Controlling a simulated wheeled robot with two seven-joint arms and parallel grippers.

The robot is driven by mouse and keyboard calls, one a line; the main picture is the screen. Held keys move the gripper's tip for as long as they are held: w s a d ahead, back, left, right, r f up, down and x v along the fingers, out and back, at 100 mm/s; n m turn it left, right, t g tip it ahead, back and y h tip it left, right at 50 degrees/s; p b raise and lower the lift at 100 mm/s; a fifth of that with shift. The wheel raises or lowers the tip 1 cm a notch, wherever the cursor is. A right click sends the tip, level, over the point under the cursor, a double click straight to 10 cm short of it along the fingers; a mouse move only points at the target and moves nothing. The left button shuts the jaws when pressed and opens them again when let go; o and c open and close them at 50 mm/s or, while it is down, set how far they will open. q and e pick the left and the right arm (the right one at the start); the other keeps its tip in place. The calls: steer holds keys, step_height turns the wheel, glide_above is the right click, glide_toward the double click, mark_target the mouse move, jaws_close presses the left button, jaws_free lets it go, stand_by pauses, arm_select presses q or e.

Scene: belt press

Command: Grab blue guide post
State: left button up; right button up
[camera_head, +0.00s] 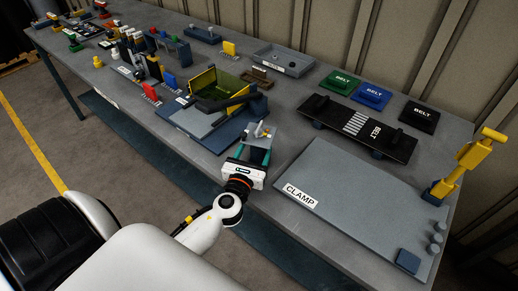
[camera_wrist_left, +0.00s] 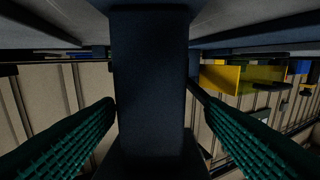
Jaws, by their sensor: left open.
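My left gripper (camera_head: 257,154) is at the front edge of the table, just in front of the press, with its two teal fingers apart. In the left wrist view, a broad dark blue post (camera_wrist_left: 152,75) fills the middle, between the open green pads of my left gripper (camera_wrist_left: 160,135). In the head view, the post is hard to tell apart from the dark blue press (camera_head: 256,106) beyond the fingers. My right gripper is not in view.
A grey board marked CLAMP (camera_head: 350,195) lies right of my gripper, with a yellow toggle clamp (camera_head: 462,165) at its far end. The press's yellow guard (camera_head: 203,84) stands to the left. A black belt plate (camera_head: 350,122) and belt boxes (camera_head: 371,95) lie behind.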

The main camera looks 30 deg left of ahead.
mark_target(261, 121)
arm_select(q)
steer(key=x, duration=0.4)
steer(key=shift+w+d+r+p, duration=0.1)
steer(key=shift+d+p, duration=0.2)
steer(key=shift+p, duration=0.05)
steer(key=shift+w+a, duration=0.1)
steer(key=shift+w, duration=0.2)
steer(key=shift+s, duration=0.1)
steer(key=shift+c, duration=0.4)
jaws_close()
step_height(261, 121, up, 9)
steer(key=p, duration=0.4)
steer(key=shift+r, duration=0.5)
